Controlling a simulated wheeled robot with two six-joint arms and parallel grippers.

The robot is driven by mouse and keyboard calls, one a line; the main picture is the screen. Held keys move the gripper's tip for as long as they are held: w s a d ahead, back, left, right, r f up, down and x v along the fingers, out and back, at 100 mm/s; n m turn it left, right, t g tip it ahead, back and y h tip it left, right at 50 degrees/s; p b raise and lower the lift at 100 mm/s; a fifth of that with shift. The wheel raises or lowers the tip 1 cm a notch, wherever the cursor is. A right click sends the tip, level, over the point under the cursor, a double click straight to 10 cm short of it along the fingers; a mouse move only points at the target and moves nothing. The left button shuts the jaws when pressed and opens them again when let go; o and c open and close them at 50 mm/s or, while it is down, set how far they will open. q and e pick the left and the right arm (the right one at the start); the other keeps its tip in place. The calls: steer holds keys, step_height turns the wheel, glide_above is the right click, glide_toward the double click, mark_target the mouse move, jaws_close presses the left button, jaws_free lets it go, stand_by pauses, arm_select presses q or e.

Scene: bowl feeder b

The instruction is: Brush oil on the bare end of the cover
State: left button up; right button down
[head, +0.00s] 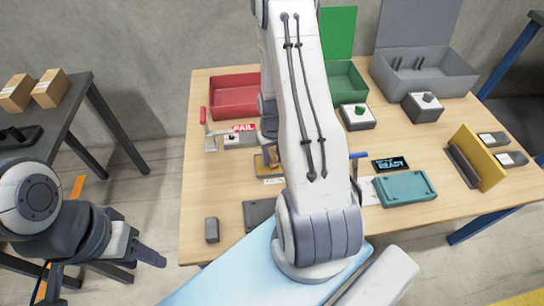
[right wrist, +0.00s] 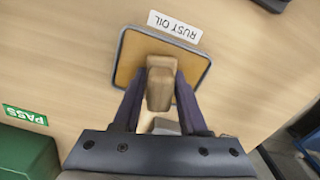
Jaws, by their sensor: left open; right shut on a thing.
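My right gripper (right wrist: 161,78) is shut on a light wooden brush handle (right wrist: 160,92) in the right wrist view. The brush is over an amber oil pad (right wrist: 130,62) with a dark rim and a "RUST OIL" label (right wrist: 175,27); I cannot tell whether its bristles touch the pad. A teal block-like part (head: 405,188), possibly the cover, lies on the right of the table. My left gripper (head: 150,257) is open and empty, left of the table.
A red bin (head: 235,97), a green bin (head: 345,82) and a grey bin (head: 425,72) stand along the back. A yellow upright plate (head: 480,157) is at the right. A small dark block (head: 211,230) stands front left. A "READY" display (head: 390,164) is behind the teal part.

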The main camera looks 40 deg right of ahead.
mark_target(272, 153)
steer(key=shift+r+p, duration=2.95)
steer(key=shift+r, duration=0.5)
steer(key=w+a+r+n+p, duration=0.1)
steer(key=a+r+p, duration=0.2)
steer(key=a+r, duration=0.2)
steer(key=w+a+r+n+p, duration=0.1)
steer(key=a+r+n+p, duration=0.1)
steer(key=a, duration=1)
step_height(272, 153, up, 3)
steer(key=shift+w+f+p, duration=0.15)
steer(key=shift+w+p, duration=0.25)
steer(key=shift+p, duration=0.15)
steer(key=shift+a, duration=0.15)
